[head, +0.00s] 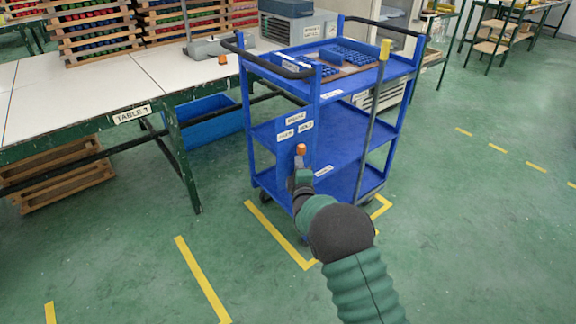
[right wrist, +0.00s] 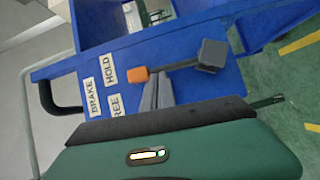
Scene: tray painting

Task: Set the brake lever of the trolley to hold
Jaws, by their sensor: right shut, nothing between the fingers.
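The blue trolley (head: 262,140) stands in the middle of the head view. Its end panel carries the labels BRAKE (right wrist: 91,97), FREE (right wrist: 116,104) and HOLD (right wrist: 110,69). The brake lever has an orange knob (head: 300,149), a thin grey bar and a dark grey block (right wrist: 212,55). The knob also shows in the right wrist view (right wrist: 137,75). The lever points up the panel, roughly between FREE and HOLD. My right gripper (right wrist: 157,84) is shut and empty, its tips close beside the lever below the knob; contact is unclear. My left gripper is out of view.
A grey post with a yellow top (head: 385,50) stands by the trolley's right side. A white-topped table (head: 85,88) is at the left, with a blue bin (head: 208,122) beneath. Yellow lines mark the green floor, which is open at the right.

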